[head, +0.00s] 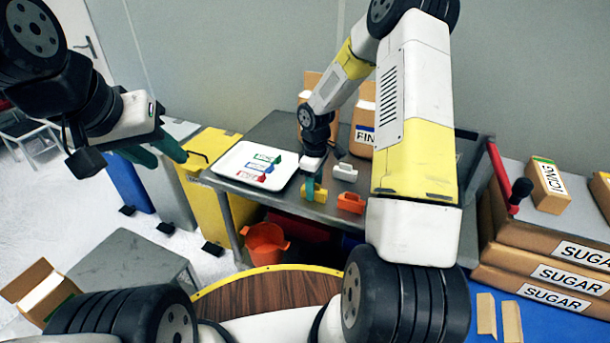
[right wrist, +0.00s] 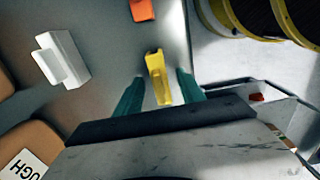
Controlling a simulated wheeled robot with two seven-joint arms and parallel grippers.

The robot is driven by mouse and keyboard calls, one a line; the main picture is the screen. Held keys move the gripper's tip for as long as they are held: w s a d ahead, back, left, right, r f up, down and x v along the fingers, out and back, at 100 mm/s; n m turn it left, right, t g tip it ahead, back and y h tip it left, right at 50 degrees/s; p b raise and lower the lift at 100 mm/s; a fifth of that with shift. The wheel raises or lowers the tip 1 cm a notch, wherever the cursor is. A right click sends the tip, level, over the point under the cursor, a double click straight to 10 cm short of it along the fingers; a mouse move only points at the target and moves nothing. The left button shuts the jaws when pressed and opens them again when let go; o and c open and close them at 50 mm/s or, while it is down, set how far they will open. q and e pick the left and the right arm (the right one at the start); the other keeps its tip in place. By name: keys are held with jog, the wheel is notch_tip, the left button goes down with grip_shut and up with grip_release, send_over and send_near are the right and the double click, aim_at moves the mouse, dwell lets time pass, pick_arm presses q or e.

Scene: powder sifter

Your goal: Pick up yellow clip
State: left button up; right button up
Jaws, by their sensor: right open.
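The yellow clip (head: 320,194) lies on the grey metal table, below my right gripper (head: 312,188). In the right wrist view the yellow clip (right wrist: 158,80) shows between the two green fingertips of the right gripper (right wrist: 159,90). The fingers are open, with a gap on either side of the clip; I cannot tell how high they are above the table. My left gripper (head: 158,153) is open and empty in the air at the left, away from the clip.
An orange clip (head: 350,203) and a white clip (head: 345,172) are close by; they also show in the wrist view (right wrist: 141,10) (right wrist: 62,60). A white tray (head: 222,167) with green, blue and red items is left of them. Boxes (head: 362,130) stand behind.

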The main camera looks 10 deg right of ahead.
jog(key=shift+f, duration=0.6)
grip_shut()
jog(key=shift+r, duration=0.15)
